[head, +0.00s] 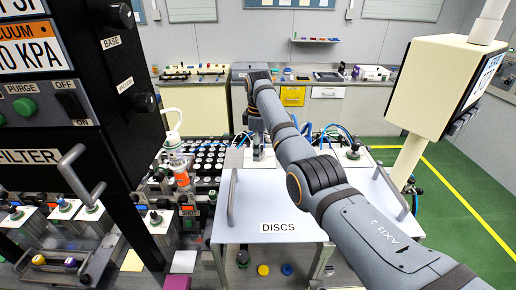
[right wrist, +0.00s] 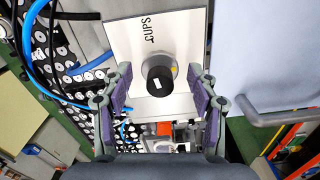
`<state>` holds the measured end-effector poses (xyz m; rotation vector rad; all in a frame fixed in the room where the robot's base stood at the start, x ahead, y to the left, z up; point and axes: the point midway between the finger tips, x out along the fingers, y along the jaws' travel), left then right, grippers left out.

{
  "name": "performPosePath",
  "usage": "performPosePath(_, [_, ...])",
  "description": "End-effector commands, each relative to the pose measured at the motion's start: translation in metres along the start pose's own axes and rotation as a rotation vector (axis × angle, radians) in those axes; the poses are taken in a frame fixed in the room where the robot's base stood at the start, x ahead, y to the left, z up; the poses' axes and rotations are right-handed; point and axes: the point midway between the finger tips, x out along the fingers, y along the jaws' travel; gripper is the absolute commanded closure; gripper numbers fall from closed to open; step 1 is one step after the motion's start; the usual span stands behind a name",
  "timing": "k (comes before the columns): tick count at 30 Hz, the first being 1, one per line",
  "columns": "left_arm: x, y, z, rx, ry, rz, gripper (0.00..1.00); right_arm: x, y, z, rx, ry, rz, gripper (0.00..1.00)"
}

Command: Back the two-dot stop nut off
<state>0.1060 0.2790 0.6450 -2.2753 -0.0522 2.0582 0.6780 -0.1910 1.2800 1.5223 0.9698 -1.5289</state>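I cannot make out a nut marked with two dots in either view. In the right wrist view a round black knob (right wrist: 158,80) with a white mark on its top stands on a white plate (right wrist: 125,40) lettered CUPS. A small yellow spot shows at the knob's right edge. My right gripper (right wrist: 160,98) is open, with its purple-padded fingers apart on the left and right of the knob, and nothing is seen held. My left gripper is not in view.
A white panel lettered DISCS (head: 280,205) with grey handles lies under my right arm. A black cabinet (head: 60,120) with switches fills the left. A cream screen box (head: 435,85) stands at the right. Blue hoses (right wrist: 40,60) run left of the plate.

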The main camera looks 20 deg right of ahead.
Motion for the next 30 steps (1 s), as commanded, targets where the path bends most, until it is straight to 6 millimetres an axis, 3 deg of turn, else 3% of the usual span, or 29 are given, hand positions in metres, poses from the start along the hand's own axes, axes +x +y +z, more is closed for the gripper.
performPosePath(8, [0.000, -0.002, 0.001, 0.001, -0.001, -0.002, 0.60, -0.003, 0.000, -0.001, 0.000, 0.002, 0.003, 0.39])
performPosePath(21, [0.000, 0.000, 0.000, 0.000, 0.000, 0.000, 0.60, -0.071, 0.001, 0.001, 0.001, 0.001, 0.002, 0.39])
performPosePath(30, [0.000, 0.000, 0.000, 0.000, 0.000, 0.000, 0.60, -0.076, 0.000, 0.001, 0.001, 0.001, 0.001, 0.39])
